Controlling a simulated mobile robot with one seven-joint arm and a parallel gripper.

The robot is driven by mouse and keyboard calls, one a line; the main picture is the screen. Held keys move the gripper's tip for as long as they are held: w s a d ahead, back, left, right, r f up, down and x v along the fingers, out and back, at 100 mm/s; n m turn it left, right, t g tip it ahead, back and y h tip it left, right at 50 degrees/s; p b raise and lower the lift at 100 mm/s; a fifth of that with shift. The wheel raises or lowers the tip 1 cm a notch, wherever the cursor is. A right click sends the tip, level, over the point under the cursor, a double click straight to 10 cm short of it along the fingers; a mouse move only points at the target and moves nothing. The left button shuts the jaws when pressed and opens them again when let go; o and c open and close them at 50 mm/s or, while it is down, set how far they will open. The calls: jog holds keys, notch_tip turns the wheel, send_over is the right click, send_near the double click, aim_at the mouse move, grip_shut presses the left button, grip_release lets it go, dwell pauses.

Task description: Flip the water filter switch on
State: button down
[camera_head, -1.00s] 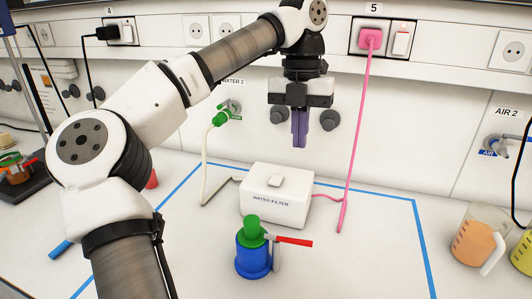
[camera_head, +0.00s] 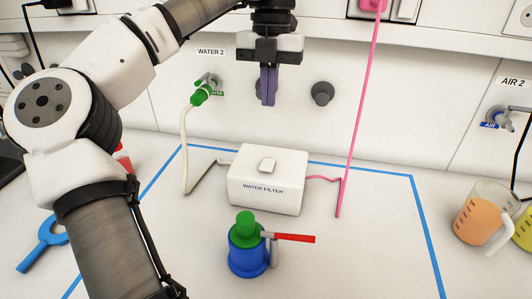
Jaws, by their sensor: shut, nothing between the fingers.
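The water filter (camera_head: 262,203) is a white box labelled "WATER FILTER" on the white bench, inside a blue taped outline. A small pale switch (camera_head: 268,165) sits on its top face; I cannot tell its on or off position. My gripper (camera_head: 268,102) has purple fingers that are shut and empty, pointing down. It shows straight above the switch in the picture, with a clear gap below the fingertips. A beige hose (camera_head: 184,145) runs from the green tap connector (camera_head: 199,97) to the filter's left side. A pink cable (camera_head: 359,110) joins its right side.
A blue and green bottle-like device with a red lever (camera_head: 295,239) stands just in front of the filter. A beaker of orange liquid (camera_head: 474,215) stands at right, outside the tape (camera_head: 426,230). A grey wall knob (camera_head: 321,93) is right of my gripper.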

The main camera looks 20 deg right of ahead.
aim_at(266, 167)
jog(key=f, duration=0.4)
jog(key=s+f+p, duration=0.1)
jog(key=f, duration=0.4)
jog(key=a+f, duration=0.1)
jog(key=f, duration=0.3)
jog(key=shift+s+f+p, duration=0.25)
jog(key=shift+f+p, duration=0.05)
jog(key=shift+p, duration=0.05)
jog(key=shift+f, duration=0.1)
